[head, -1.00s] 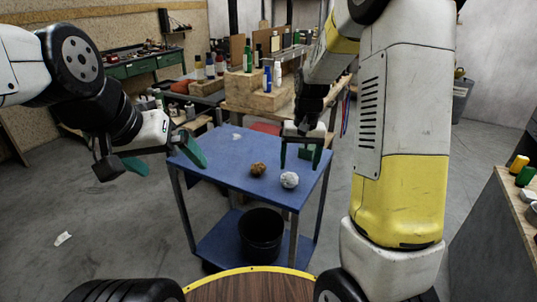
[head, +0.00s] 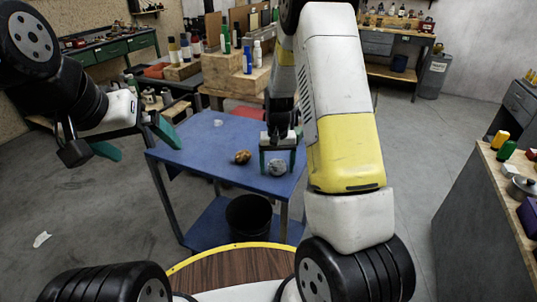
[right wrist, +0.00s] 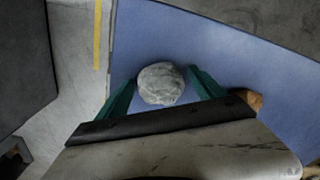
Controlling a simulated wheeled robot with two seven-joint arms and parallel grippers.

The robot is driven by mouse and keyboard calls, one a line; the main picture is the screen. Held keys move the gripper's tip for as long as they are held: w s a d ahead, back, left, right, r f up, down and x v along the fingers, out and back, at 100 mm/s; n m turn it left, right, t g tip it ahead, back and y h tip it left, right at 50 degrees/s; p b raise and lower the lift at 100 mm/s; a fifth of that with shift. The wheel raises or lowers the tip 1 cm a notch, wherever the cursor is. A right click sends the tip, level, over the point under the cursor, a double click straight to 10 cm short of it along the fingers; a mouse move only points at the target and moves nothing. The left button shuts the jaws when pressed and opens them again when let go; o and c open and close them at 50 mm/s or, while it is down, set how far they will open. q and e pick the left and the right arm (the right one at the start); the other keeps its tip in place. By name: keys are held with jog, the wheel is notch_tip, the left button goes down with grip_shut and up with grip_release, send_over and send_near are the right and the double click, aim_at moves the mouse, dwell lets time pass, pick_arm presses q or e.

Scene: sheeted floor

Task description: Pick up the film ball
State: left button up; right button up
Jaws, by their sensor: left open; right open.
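The film ball, a crumpled whitish-grey ball (head: 278,168), lies on the blue table (head: 190,150) near its front right part. It also shows in the right wrist view (right wrist: 160,83), between the green fingertips of my right gripper. My right gripper (head: 278,160) is open, pointing down at the ball, with one finger on either side of it; I cannot tell whether they touch it. My left gripper (head: 135,142) is open and empty, in the air left of the table.
A brown crumpled ball (head: 242,157) lies just left of the film ball. A small white scrap (head: 218,123) lies further back on the table. A black bucket (head: 250,217) stands on the lower shelf. Bottles (head: 247,58) stand on wooden boxes behind.

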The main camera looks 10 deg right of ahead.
jog(key=c, duration=1.5)
jog(key=shift+o, duration=0.2)
jog(key=shift+r, duration=0.2)
